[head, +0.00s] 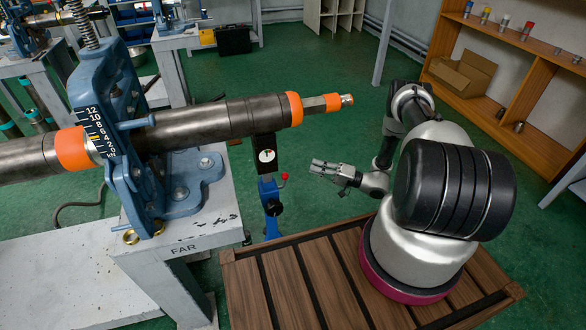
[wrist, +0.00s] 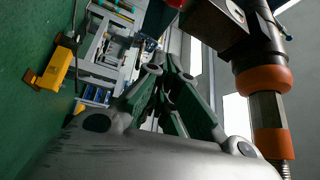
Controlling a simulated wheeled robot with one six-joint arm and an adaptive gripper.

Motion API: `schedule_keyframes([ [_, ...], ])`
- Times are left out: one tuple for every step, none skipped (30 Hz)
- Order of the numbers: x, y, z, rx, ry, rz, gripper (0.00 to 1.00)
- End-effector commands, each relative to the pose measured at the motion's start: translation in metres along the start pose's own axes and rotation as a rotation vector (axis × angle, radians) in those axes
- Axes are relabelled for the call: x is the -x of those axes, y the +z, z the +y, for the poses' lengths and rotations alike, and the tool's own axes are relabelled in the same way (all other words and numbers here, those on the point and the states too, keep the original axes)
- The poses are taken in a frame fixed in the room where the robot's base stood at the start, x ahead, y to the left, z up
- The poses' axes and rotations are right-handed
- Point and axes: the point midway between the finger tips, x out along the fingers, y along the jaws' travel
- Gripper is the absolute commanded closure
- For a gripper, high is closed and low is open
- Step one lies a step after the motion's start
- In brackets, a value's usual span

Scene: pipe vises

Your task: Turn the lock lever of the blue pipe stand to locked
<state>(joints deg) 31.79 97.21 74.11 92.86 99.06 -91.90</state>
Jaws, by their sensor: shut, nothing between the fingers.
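The blue pipe stand (head: 271,195) stands beside the workbench under the free end of the pipe (head: 215,121). Its black head carries a round white dial (head: 266,156). A lever with a red knob (head: 284,176) sticks out on the stand's right side, knob up. My gripper (head: 316,166) is shut and empty, to the right of the red knob, with a clear gap between them. In the wrist view my gripper's fingers (wrist: 161,68) are together. The dark stand head (wrist: 214,22) shows above them, and a bit of red is cut off at the top edge.
The pipe, with orange bands (head: 294,108) and a narrower end, passes above and left of my gripper; it is close on the right in the wrist view (wrist: 262,79). A blue vise (head: 125,140) holds it on the bench marked FAR (head: 200,225). A slatted wooden platform (head: 310,280) lies below.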

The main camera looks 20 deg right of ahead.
Motion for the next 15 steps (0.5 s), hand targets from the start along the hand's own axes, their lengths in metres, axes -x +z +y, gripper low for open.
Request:
schedule_keyframes([
  [0.000, 0.000, -0.001, 0.025, -0.004, -0.001, 1.00],
  [-0.001, 0.000, -0.001, 0.038, -0.005, -0.001, 1.00],
  [-0.002, 0.000, -0.001, 0.051, -0.005, -0.002, 1.00],
  [-0.003, 0.000, -0.001, 0.057, -0.004, -0.002, 1.00],
  [-0.005, 0.001, -0.001, 0.060, -0.004, -0.003, 1.00],
  [-0.009, 0.001, -0.001, 0.061, -0.004, -0.004, 1.00],
  [-0.013, 0.001, -0.001, 0.061, -0.004, -0.005, 1.00],
  [-0.018, 0.001, -0.001, 0.060, -0.004, -0.005, 1.00],
  [-0.024, 0.001, -0.001, 0.060, -0.004, -0.006, 1.00],
  [-0.030, 0.002, -0.002, 0.059, -0.004, -0.006, 1.00],
  [-0.036, 0.001, -0.002, 0.059, -0.004, -0.007, 1.00],
  [-0.045, 0.002, -0.002, 0.059, -0.004, -0.007, 1.00],
  [-0.052, 0.002, -0.002, 0.059, -0.004, -0.007, 1.00],
  [-0.058, 0.002, -0.002, 0.058, -0.004, -0.007, 1.00],
  [-0.067, 0.002, -0.002, 0.058, -0.004, -0.007, 1.00],
])
